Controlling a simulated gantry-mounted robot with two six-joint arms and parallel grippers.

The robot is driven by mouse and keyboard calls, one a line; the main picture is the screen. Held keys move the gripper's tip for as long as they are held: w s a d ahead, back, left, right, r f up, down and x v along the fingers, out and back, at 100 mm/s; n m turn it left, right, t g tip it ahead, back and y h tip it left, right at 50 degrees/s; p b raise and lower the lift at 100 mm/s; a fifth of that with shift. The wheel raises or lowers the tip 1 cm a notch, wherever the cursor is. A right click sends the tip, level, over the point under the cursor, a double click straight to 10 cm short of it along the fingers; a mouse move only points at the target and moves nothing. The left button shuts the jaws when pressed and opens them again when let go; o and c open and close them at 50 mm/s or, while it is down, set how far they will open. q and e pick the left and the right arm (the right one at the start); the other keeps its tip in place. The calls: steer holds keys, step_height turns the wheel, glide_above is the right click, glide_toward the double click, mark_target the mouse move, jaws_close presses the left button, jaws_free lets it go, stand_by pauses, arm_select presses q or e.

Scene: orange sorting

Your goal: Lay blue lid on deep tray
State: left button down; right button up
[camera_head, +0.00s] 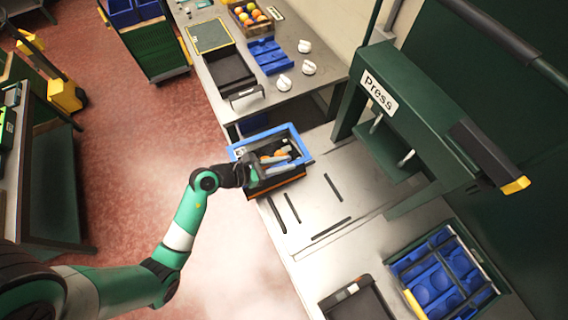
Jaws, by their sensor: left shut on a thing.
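The blue lid (258,136) appears as a blue rectangular frame at the near edge of the metal bench, left of the press. My left gripper (256,174) reaches in from the left and is shut at the lid's near left side. A dark tray with an orange-brown lower edge (280,188), seemingly the deep tray, shows just below the frame. Small grey and orange items show inside the frame. I cannot tell whether the lid touches the tray, as the gripper hides part of both. My right gripper is not in view.
The green press (400,110) stands right of the lid. A blue crate (445,268) and a dark box (357,303) lie at the lower right. A black tray (232,76), blue tray (269,56) and white knobs are farther back. The slotted bench middle (312,205) is clear.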

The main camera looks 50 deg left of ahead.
arm_select(q)
steer(key=shift+f+b, duration=2.9)
steer(key=shift+f, duration=0.65)
steer(key=shift+f+b, duration=0.2)
steer(key=shift+b, duration=0.1)
steer(key=shift+w+a+f+b, duration=0.1)
steer(key=shift+a+f+b, duration=0.15)
steer(key=shift+f+b, duration=0.7)
steer(key=shift+s+f, duration=0.2)
steer(key=shift+f, duration=0.1)
steer(key=shift+w+a+r, duration=0.1)
steer(key=shift+r, duration=0.15)
steer(key=shift+a, duration=0.1)
